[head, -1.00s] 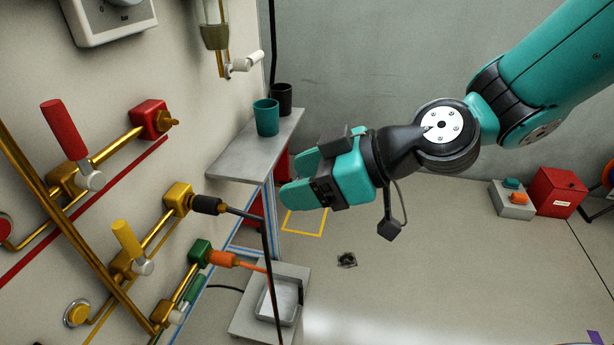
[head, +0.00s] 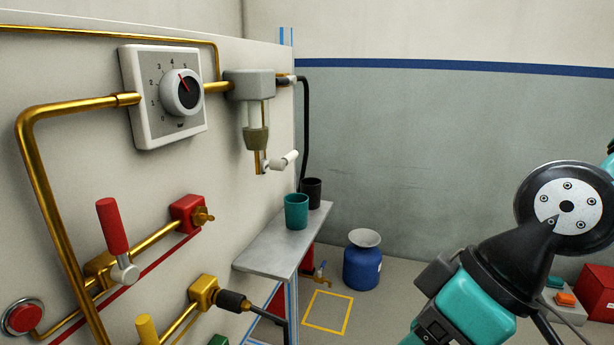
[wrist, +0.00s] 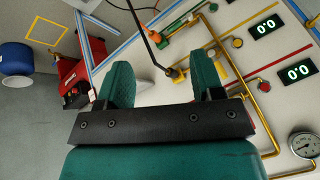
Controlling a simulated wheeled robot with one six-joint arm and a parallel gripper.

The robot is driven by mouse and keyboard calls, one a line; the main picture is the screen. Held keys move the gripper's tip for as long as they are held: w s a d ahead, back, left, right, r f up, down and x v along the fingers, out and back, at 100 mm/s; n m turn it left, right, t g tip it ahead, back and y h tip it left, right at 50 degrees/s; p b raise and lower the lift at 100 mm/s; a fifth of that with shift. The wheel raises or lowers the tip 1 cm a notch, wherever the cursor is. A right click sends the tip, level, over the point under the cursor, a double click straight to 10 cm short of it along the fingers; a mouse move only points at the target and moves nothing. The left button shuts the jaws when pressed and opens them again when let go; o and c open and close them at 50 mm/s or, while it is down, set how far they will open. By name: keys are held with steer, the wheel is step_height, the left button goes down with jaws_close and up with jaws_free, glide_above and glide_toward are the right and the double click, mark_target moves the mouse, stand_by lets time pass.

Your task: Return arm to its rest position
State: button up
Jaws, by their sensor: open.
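My gripper (wrist: 163,82) shows in the wrist view with its two teal fingers apart and nothing between them. The gripper is in free air, to the right of the wall panel (head: 60,190) and the small shelf (head: 265,258).
The panel carries a dial (head: 181,92), brass pipes and a red-handled valve (head: 112,228). A teal cup (head: 296,211) and a dark cup (head: 312,190) stand on the shelf. A blue container (head: 362,265) stands on the floor beyond. A red box (head: 597,295) is at right.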

steer(key=s+d+r+m+h+p, duration=0.1)
steer(key=r+p, duration=0.6)
steer(key=s+d+r+m+p, duration=0.1)
steer(key=d+r+p, duration=0.1)
steer(key=r+p, duration=0.5)
steer(key=shift+s+d+r+g+h+p, duration=0.3)
steer(key=shift+s+r+h, duration=0.1)
steer(key=shift+r, duration=0.2)
stand_by(1.4)
